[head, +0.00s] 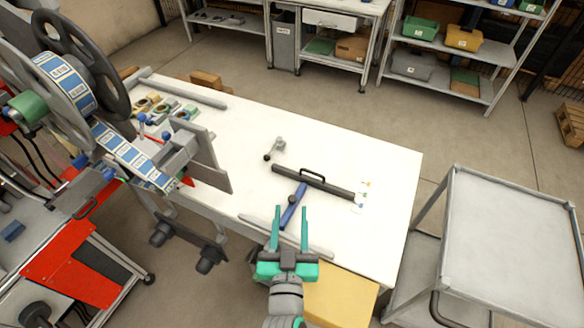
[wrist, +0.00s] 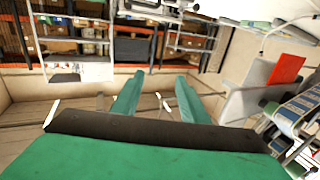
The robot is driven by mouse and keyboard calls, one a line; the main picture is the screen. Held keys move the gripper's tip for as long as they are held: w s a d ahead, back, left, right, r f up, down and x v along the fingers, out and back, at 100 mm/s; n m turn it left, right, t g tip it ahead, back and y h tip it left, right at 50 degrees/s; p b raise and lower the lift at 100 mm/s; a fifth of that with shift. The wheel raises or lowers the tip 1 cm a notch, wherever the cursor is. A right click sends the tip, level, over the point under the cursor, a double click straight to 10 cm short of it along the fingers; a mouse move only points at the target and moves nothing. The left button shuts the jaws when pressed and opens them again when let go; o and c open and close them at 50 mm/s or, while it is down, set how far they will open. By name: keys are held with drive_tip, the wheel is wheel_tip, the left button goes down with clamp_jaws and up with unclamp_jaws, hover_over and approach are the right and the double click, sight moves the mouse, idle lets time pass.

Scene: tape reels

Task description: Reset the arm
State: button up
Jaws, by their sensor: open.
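My gripper (head: 290,230) is teal with two long fingers set apart. In the head view it is at the front edge of the white table (head: 370,150), with its fingers pointing toward the table. It is open and I see nothing between the fingers. In the wrist view the two teal fingers (wrist: 158,95) reach forward, apart and empty, with shelving far beyond them.
A blue-handled tool (head: 294,204) and a dark bar with a handle (head: 314,182) lie just beyond my fingers. A labelling machine with a tape reel (head: 68,85) stands at left. A grey cart (head: 510,230) stands at right. Shelves (head: 450,75) line the back.

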drive_tip(key=s+f+g, duration=0.1)
drive_tip(key=s+f, duration=0.2)
drive_tip(key=s, duration=0.5)
drive_tip(key=s+d+f, duration=0.1)
drive_tip(key=s+f, duration=0.3)
drive_tip(key=s, duration=0.5)
drive_tip(key=s+d+f+g, duration=0.1)
drive_tip(key=s+f, duration=0.2)
drive_tip(key=s, duration=0.6)
drive_tip(key=shift+s+f+g, duration=0.15)
drive_tip(key=shift+f+g, duration=0.15)
drive_tip(key=shift+s+d, duration=0.1)
drive_tip(key=shift+d, duration=0.05)
idle(0.4)
